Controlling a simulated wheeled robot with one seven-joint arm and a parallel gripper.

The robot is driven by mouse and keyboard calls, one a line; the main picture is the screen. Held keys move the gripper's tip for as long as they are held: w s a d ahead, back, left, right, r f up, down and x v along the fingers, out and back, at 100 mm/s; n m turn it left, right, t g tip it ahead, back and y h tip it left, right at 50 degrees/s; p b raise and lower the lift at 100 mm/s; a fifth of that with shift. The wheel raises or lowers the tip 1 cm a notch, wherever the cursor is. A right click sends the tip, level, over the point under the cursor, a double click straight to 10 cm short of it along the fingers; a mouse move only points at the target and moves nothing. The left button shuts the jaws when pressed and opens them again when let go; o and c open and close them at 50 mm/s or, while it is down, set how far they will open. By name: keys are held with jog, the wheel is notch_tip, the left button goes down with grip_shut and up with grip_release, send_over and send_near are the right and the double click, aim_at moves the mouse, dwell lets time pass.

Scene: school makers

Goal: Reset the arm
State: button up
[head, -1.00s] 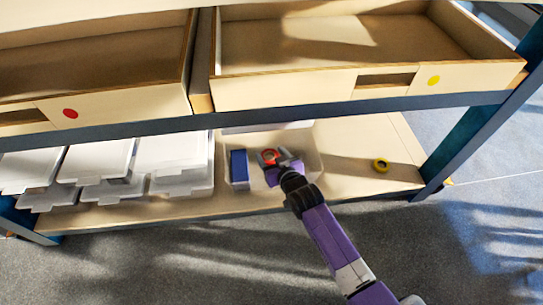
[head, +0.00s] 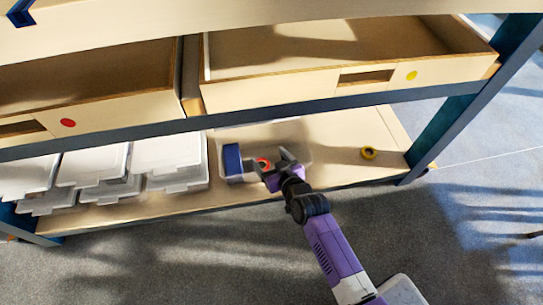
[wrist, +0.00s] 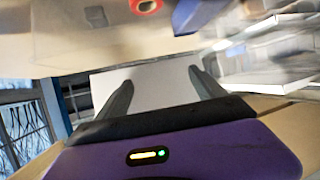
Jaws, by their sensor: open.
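My purple arm reaches to the lower shelf, and my gripper (head: 270,165) is at the front of a clear bin (head: 297,140). In the wrist view the two dark fingers (wrist: 160,95) stand apart with nothing between them. A red tape roll (head: 262,163) lies in the bin just behind the gripper, partly hidden; it also shows at the top of the wrist view (wrist: 146,6). A blue box (head: 232,160) stands in the bin to the left.
White lidded boxes (head: 168,157) are stacked on the lower shelf at left. Wooden drawers (head: 330,75) and a blue beam (head: 300,106) are above. The grey floor (head: 190,250) in front is clear.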

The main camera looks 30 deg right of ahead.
jog(key=s+d+r+m+t+h, duration=0.1)
jog(key=s+r+m+t+h, duration=0.3)
jog(key=r, duration=0.6)
jog(key=s+a+r+n+g+y, duration=0.15)
jog(key=s+r, duration=0.25)
jog(key=s, duration=0.8)
jog(key=s+a+r+n+y, duration=0.2)
jog(key=s+r, duration=0.2)
jog(key=s, duration=0.8)
jog(key=s+a+r+n+g+y, duration=0.1)
jog(key=s+r, duration=0.3)
jog(key=s, duration=0.8)
notch_tip(320, 180, up, 33)
jog(key=p, duration=3.2)
jog(key=shift+w+f, duration=0.2)
jog(key=shift+w, duration=0.15)
